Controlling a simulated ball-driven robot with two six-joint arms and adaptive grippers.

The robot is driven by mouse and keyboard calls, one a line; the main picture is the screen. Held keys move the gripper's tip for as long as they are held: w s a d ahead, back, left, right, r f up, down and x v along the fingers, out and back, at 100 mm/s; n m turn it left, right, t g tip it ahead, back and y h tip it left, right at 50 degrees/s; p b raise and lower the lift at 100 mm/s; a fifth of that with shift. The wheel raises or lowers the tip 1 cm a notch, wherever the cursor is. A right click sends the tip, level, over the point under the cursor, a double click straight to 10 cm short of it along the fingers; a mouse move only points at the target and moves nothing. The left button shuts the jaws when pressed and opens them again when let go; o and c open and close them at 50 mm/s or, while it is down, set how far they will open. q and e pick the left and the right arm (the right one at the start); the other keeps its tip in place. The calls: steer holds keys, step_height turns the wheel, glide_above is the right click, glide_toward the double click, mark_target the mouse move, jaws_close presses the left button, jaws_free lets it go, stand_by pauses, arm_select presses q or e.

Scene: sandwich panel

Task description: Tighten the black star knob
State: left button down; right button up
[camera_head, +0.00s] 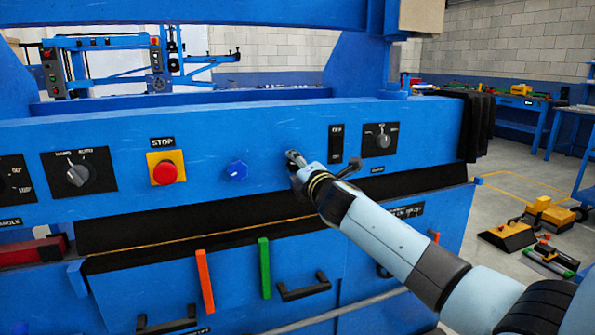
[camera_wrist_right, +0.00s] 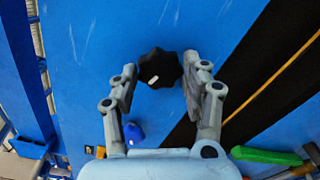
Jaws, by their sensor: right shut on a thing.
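The black star knob (camera_wrist_right: 160,69) sits on the blue panel face in the right wrist view, with a small white mark on it. My right gripper (camera_wrist_right: 160,65) has one finger on each side of the knob and is shut on it. In the head view my right gripper (camera_head: 296,160) reaches the panel (camera_head: 265,130) between the blue knob and the rocker switch, and it hides most of the black star knob there. My left gripper is not in view.
A blue knob (camera_head: 236,171) is left of my right gripper; a red stop button (camera_head: 165,173) is further left. A rocker switch (camera_head: 336,144) and a rotary switch (camera_head: 383,140) are to the right. Green (camera_head: 264,268) and orange (camera_head: 204,281) handles stand below.

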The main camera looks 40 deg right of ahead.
steer(key=m+b, duration=0.1)
steer(key=m, duration=0.2)
steer(key=shift+f+m, duration=0.15)
steer(key=shift+m, duration=0.25)
steer(key=m+b, duration=0.1)
steer(key=m, duration=0.2)
steer(key=shift+m+b, duration=0.3)
steer(key=m+b, duration=0.1)
steer(key=m, duration=0.2)
steer(key=shift+m+b, duration=0.75)
steer(key=shift+m, duration=0.85)
steer(key=o, duration=1)
steer(key=shift+c, duration=0.2)
steer(key=shift+o, duration=0.9)
steer(key=shift+r, duration=0.2)
steer(key=shift+s, duration=0.1)
steer(key=v, duration=1.2)
